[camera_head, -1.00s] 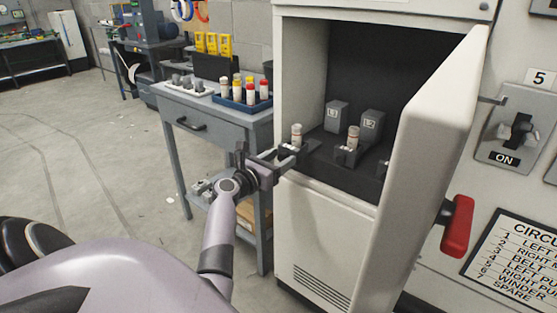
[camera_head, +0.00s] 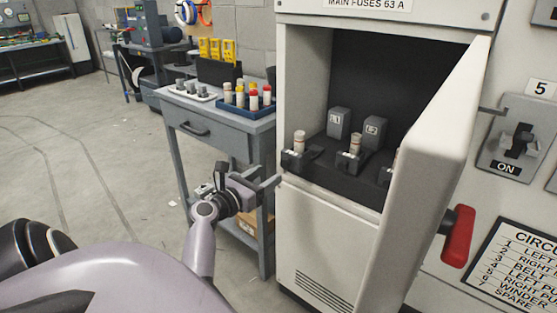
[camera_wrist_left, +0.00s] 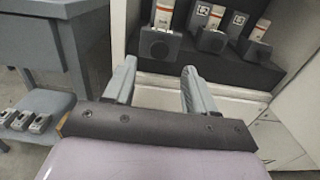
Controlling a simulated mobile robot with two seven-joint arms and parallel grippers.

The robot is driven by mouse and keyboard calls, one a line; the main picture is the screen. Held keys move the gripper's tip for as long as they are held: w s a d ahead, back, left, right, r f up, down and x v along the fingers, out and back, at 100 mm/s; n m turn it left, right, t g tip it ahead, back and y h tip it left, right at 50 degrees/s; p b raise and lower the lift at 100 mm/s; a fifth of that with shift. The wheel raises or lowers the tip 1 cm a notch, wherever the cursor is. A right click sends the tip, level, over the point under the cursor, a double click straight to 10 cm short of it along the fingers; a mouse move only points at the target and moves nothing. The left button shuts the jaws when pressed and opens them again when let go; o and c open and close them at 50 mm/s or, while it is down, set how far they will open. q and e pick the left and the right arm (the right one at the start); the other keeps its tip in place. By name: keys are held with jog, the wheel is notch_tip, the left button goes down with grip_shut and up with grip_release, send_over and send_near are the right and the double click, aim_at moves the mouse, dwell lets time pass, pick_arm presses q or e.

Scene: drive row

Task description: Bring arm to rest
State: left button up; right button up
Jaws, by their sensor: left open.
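My left gripper (camera_head: 262,184) is open and empty, outside the open fuse cabinet at its front left edge. In the left wrist view its two grey fingers (camera_wrist_left: 157,92) are spread apart with only the white cabinet front between them. A fuse (camera_head: 299,141) stands upright in the left holder (camera_head: 294,160) inside the cabinet, apart from the gripper. A second fuse (camera_head: 355,143) stands in the middle holder (camera_head: 348,162). A third holder (camera_head: 386,176) is partly hidden by the cabinet door. My right gripper is not in view.
The cabinet door (camera_head: 425,170) stands open on the right, with a red handle (camera_head: 458,236) beyond it. A grey workbench (camera_head: 228,122) left of the cabinet bears a blue tray (camera_head: 250,109) of fuses and a white tray (camera_head: 192,95). The floor (camera_head: 100,170) at left is open.

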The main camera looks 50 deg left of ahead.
pick_arm(q)
jog(key=s+d+f+m+g+h+p, duration=0.1)
jog(key=s+d+f+m+g+p, duration=0.2)
jog(key=d+m, duration=0.45)
jog(key=s+d+f+m+g+p, duration=0.2)
jog(key=d+f+m, duration=0.25)
jog(key=m, duration=0.65)
jog(key=s+d+f+m+g+h+p, duration=0.1)
jog(key=s+d+f+m+p, duration=0.1)
jog(key=s+d+m, duration=0.5)
jog(key=s+d+f+m+g+h+p, duration=0.1)
jog(key=s+d+f+m+h+p, duration=0.1)
jog(key=s+d+m, duration=0.5)
jog(key=d+m, duration=0.3)
jog(key=m, duration=0.4)
jog(key=shift+d+f+p, duration=0.25)
jog(key=shift+d+p, duration=0.1)
jog(key=shift+d, duration=0.05)
